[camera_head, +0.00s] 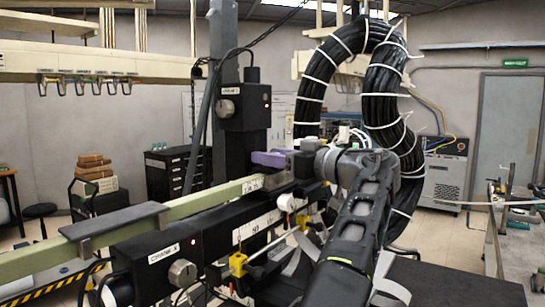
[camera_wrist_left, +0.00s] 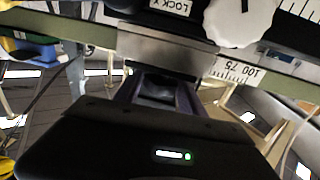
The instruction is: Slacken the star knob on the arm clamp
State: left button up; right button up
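A white star knob with a lobed rim (camera_wrist_left: 237,20) shows at the top of the left wrist view, beside a black housing marked LOCK X (camera_wrist_left: 178,5). Below them is a grey metal block (camera_wrist_left: 168,50) on a green beam with a scale. My left gripper (camera_wrist_left: 160,88) has purple-edged fingers set apart, pointing at this block, below and left of the knob and not around it. Something dark shows between the fingers; I cannot tell whether they touch it. In the head view my left gripper (camera_head: 268,159) is above the green beam (camera_head: 215,197). My right gripper is out of view.
A box marked CRANE X with a grey knob (camera_head: 182,272) is at the lower left. A black upright column with a CRANE Z box (camera_head: 245,107) stands behind. Thick black cable loops (camera_head: 385,80) hang right of my gripper. A bench (camera_head: 520,255) is at far right.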

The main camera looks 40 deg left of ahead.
pick_arm(q)
jog(key=d+p, duration=0.1)
jog(key=d, duration=0.6)
jog(key=shift+s+d+p, duration=0.3)
jog(key=shift+d, duration=0.1)
jog(key=shift+o, duration=0.2)
